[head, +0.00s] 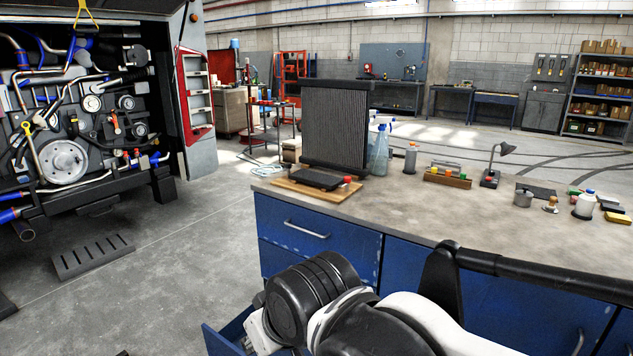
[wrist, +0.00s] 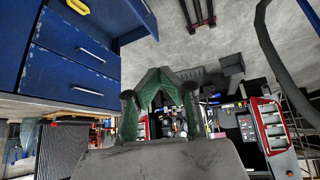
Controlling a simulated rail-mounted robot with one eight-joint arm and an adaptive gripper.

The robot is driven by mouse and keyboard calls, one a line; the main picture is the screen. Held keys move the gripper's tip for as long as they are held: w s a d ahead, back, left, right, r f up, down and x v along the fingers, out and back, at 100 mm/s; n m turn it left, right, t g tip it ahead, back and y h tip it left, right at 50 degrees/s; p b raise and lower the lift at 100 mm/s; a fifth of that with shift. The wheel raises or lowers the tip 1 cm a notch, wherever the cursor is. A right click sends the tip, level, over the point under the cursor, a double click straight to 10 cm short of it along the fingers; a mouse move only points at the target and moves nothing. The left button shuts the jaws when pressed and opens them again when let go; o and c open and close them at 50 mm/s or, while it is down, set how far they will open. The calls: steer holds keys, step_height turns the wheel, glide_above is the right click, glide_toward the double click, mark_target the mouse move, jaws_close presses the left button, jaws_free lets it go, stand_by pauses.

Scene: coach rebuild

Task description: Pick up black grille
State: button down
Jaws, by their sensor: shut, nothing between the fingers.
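A black slotted grille (head: 92,255) lies flat on the concrete floor at the left of the head view, in front of the open engine bay. A dark flat shape (wrist: 196,78) on the floor in the wrist view may be the same grille; I cannot tell for sure. My gripper (wrist: 160,75) is shut and empty, its dark green fingers meeting in mid-air in the wrist view. It is apart from the grille. In the head view my arm is at the bottom centre, right of the grille, and its fingers are hidden.
A blue workbench (head: 310,236) stands at the right with a lower drawer (head: 226,338) pulled out near my arm. On it are a tall ribbed radiator (head: 335,125), bottles and small parts. The engine bay (head: 75,130) is behind the grille. Open floor (head: 190,240) lies between.

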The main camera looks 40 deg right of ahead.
steer(key=c, duration=2.4)
jaws_free()
steer(key=shift+c, duration=0.2)
steer(key=o, duration=2.4)
steer(key=shift+o, duration=0.2)
